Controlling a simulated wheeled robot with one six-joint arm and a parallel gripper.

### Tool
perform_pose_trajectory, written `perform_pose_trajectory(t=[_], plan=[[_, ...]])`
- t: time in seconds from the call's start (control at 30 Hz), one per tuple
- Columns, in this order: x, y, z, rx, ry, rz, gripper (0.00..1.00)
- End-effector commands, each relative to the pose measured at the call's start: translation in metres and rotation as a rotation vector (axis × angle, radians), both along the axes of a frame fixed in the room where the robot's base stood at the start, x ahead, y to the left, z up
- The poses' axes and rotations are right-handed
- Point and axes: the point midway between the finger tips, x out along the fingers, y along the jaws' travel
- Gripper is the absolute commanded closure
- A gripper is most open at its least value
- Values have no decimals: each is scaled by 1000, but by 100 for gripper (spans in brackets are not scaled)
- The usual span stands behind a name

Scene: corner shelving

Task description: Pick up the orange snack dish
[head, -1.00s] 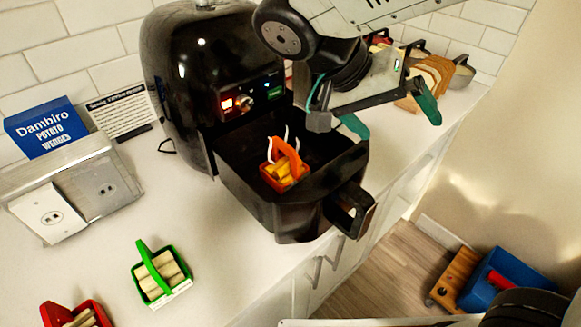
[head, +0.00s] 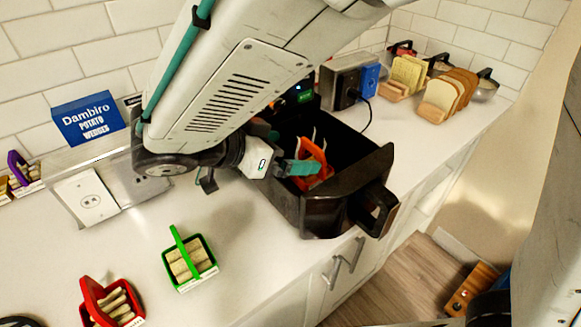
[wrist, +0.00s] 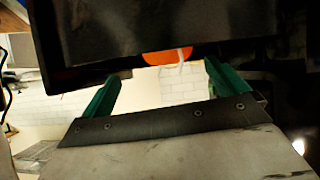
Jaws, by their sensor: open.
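The orange snack dish (head: 316,158) sits inside the open black air fryer drawer (head: 345,205), its handle and white prongs standing up. In the wrist view a strip of its orange side (wrist: 165,57) shows past a dark wall. In the wrist view my gripper's (wrist: 160,72) two green fingers stand apart near the dark wall. The dish's lower part and contents are mostly hidden.
My arm covers most of the air fryer body. A green basket (head: 188,258) and a red basket (head: 110,300) stand on the counter at front left. A blue Dambiro box (head: 88,120) is at back left. Bread slices (head: 445,95) stand at back right.

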Motion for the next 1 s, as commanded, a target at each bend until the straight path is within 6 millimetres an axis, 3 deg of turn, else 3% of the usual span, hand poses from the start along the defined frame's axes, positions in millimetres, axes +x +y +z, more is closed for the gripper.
perform_pose_trajectory(t=[0.13,0.7,0.97,1.0], plan=[[3,5,-9,20,-58,1,1],[39,-44,-37,22,-61,-2,1],[42,-48,-40,24,-62,-1,1],[42,-48,-40,24,-62,-1,7]])
